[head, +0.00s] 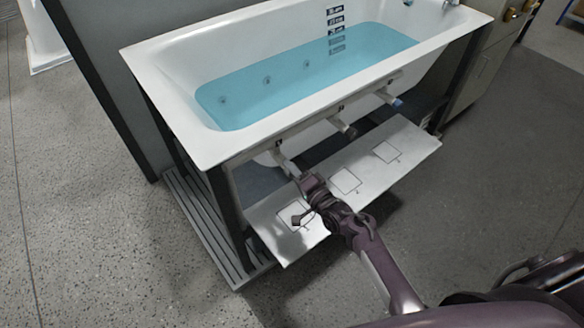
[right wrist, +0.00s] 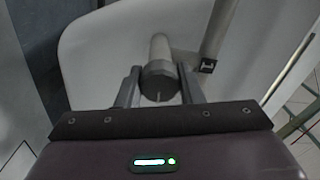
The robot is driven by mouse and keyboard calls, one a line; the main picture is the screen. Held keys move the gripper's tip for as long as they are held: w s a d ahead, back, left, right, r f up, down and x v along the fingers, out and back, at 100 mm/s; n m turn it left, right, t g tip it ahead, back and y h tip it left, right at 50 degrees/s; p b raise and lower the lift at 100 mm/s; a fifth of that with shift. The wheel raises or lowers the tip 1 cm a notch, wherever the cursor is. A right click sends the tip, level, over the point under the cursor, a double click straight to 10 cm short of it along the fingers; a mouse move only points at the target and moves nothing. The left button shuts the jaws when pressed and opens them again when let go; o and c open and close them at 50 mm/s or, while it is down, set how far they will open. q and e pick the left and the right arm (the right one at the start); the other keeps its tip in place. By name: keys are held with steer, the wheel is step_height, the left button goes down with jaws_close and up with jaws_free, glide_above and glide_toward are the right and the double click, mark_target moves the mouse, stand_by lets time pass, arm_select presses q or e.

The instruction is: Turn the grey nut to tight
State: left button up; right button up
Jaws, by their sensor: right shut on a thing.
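A pale pipe stub (head: 287,164) slants down from under the tub's front rim at the left. My right gripper (head: 303,181) is at its lower end and hides the end in the head view. In the right wrist view the grey nut (right wrist: 159,82), a dark round cap with a light mark low on its face, sits on the end of the pale pipe (right wrist: 159,47). My right gripper's two fingers (right wrist: 158,88) are closed on its sides. My left gripper is not in view.
Two more pipe stubs, a brownish-ended one (head: 347,130) and a blue-ended one (head: 393,101), hang to the right. A white panel with outlined squares (head: 410,145) lies below. The water-filled bathtub (head: 180,118) stands above on dark legs.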

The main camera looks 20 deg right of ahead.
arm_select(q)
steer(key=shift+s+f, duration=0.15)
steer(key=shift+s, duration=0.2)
arm_select(e)
steer(key=shift+m, duration=0.3)
steer(key=o, duration=1)
steer(key=shift+c, duration=0.2)
steer(key=shift+s+d, duration=0.1)
steer(key=shift+s, duration=0.1)
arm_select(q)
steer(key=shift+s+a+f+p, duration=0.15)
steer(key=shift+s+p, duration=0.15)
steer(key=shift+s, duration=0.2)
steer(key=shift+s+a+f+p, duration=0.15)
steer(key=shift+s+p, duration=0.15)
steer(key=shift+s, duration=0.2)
arm_select(e)
steer(key=v, duration=0.7)
steer(key=shift+s, duration=0.15)
